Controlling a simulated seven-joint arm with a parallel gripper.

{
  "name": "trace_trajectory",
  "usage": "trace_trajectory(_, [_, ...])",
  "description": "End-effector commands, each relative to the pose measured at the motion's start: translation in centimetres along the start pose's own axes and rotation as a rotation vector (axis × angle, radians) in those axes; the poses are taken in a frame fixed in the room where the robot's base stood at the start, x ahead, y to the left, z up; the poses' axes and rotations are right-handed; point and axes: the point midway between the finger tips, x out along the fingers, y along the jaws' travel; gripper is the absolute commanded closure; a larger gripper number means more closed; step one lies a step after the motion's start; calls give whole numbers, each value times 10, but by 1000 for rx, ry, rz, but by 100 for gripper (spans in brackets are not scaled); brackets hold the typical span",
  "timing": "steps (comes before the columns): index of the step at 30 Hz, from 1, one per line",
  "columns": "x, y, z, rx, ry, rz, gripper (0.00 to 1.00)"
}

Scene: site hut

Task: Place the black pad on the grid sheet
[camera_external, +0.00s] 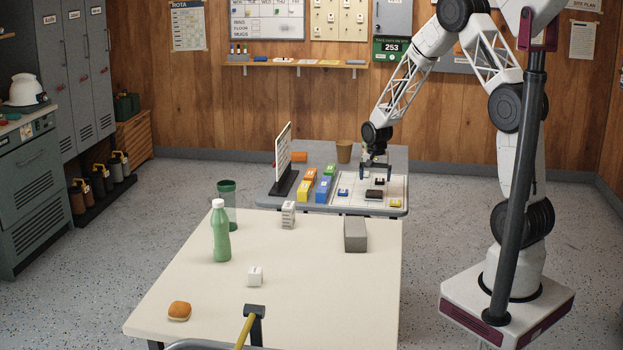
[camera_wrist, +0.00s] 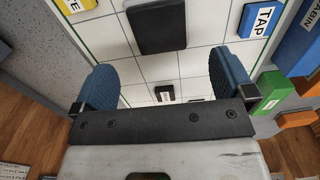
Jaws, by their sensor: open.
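The black pad (camera_external: 374,194) is a dark rectangular block lying flat on the grid sheet (camera_external: 349,202) on the far table. In the wrist view the black pad (camera_wrist: 157,27) lies on the white grid sheet (camera_wrist: 198,67), between a yellow labelled block (camera_wrist: 75,4) and a blue block marked TAP (camera_wrist: 262,18). My gripper (camera_external: 375,166) is above the far part of the sheet, beyond the pad from the external camera. In the wrist view my gripper (camera_wrist: 161,86) has its blue fingers wide apart with nothing held, and the pad is ahead of them. A small dark labelled piece (camera_wrist: 165,93) shows between the fingers.
Coloured blocks (camera_external: 305,187) and an upright white board (camera_external: 284,152) stand left of the sheet. A brown cup (camera_external: 344,151) stands behind it. The near table (camera_external: 300,280) holds a green bottle (camera_external: 220,235), a grey block (camera_external: 355,234) and a bun (camera_external: 179,311).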

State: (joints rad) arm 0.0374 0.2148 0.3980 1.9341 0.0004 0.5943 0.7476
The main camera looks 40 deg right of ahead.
Motion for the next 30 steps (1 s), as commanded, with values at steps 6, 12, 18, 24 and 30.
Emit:
trace_trajectory(6, [-32, 0, 0, 0, 1, -1, 0])
trace_trajectory(12, [-50, 0, 0, 0, 0, 0, 0])
trace_trajectory(18, [-55, 0, 0, 0, 0, 0, 0])
trace_trajectory(24, [-55, 0, 0, 0, 0, 0, 0])
trace_trajectory(30, [-55, 0, 0, 0, 0, 0, 0])
